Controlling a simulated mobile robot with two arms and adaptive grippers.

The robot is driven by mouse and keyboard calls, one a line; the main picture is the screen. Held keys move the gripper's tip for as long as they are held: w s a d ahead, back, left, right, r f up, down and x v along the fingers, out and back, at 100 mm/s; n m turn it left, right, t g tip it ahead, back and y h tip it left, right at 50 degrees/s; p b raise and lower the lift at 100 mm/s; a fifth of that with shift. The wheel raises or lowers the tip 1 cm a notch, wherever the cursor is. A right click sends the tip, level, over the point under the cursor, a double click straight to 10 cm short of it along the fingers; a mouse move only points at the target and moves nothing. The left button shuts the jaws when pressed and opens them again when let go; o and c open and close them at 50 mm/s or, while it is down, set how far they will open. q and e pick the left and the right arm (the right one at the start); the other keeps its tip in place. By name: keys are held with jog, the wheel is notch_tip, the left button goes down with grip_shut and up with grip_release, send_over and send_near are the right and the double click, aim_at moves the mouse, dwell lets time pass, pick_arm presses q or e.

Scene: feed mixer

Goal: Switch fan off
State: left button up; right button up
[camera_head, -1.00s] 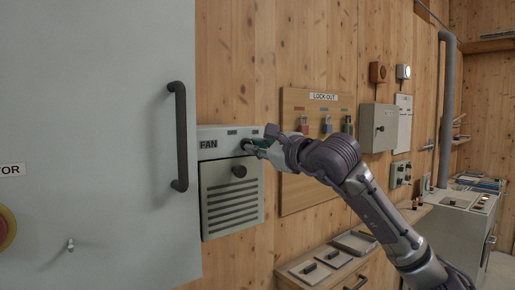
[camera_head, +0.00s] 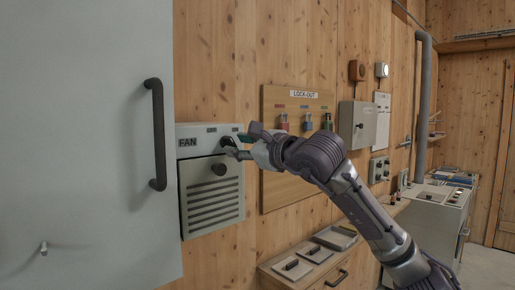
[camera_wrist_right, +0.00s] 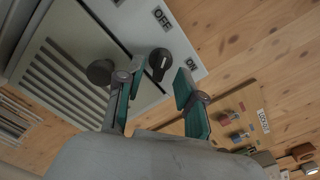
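The grey fan control box (camera_head: 211,205), labelled FAN, is mounted on the wooden wall in the head view. My right gripper (camera_head: 238,147) is at its upper right corner, by the switch. In the right wrist view, the black rotary knob (camera_wrist_right: 159,63) sits on the box face close to the OFF and ON labels. My right gripper (camera_wrist_right: 160,82) is open there, with one green-padded fingertip on each side of the knob. I cannot tell whether the fingertips touch it. In the head view the gripper partly hides the knob. My left gripper is not in view.
A second round black knob (camera_wrist_right: 100,72) is on the box beside the left finger. A grey cabinet door with a black handle (camera_head: 157,135) stands at left. The lock-out board (camera_head: 275,185) with padlocks is behind my right arm. A bench (camera_head: 270,268) is below.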

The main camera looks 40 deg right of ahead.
jog(key=s, duration=1)
jog(key=shift+s+d, duration=0.4)
